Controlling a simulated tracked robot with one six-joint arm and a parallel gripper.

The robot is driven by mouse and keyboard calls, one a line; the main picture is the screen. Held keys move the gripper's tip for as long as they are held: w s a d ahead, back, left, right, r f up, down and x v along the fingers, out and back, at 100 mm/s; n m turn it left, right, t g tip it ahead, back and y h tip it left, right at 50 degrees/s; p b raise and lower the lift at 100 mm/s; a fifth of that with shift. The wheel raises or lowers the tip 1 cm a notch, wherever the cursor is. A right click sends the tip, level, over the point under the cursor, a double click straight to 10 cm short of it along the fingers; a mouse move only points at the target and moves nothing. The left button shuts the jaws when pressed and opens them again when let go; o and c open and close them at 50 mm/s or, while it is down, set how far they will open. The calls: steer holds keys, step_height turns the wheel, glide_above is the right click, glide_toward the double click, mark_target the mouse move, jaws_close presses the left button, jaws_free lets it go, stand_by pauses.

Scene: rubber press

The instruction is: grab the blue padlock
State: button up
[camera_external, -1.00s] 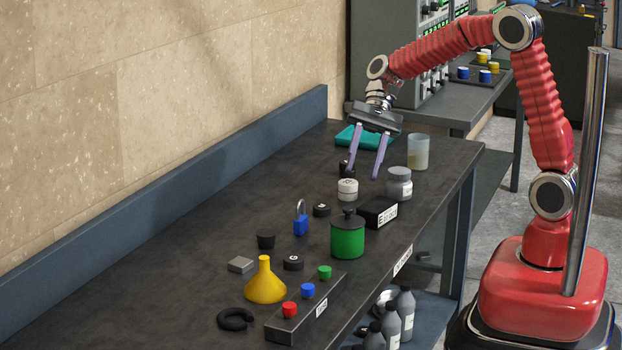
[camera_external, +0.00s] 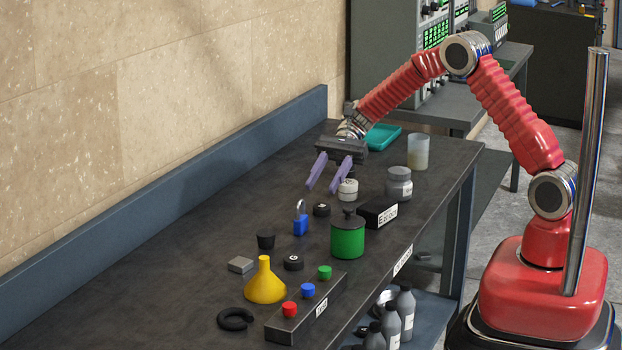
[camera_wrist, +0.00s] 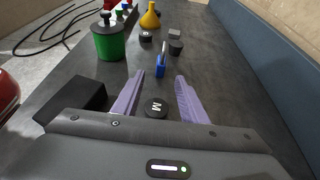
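The blue padlock (camera_external: 300,225) stands upright on the dark workbench with its grey shackle on top. It also shows in the wrist view (camera_wrist: 160,71), ahead of the fingertips and roughly centred between them. My gripper (camera_external: 322,188) is open and empty, its two purple fingers angled down above the bench, a short way behind the padlock. In the wrist view my gripper (camera_wrist: 157,80) has its fingers spread, with a black round weight marked M (camera_wrist: 156,107) seen between them. The fingers do not touch the padlock.
A green lidded jar (camera_external: 348,240) stands to the padlock's right. A black box (camera_external: 372,212), a grey jar (camera_external: 398,184) and white round pieces (camera_external: 347,189) are near. A black cup (camera_external: 265,241) and yellow funnel (camera_external: 265,284) stand in front. Bench near the wall is clear.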

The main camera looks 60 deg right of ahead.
mark_target(304, 215)
steer(key=shift+a, duration=0.1)
steer(key=x, duration=0.8)
steer(key=shift+a+f, duration=0.1)
steer(key=shift+a, duration=0.1)
steer(key=shift+f, duration=0.1)
steer(key=shift+x, duration=2.55)
steer(key=shift+w+f, duration=0.15)
steer(key=shift+f, duration=0.05)
steer(key=shift+c, duration=0.4)
jaws_close()
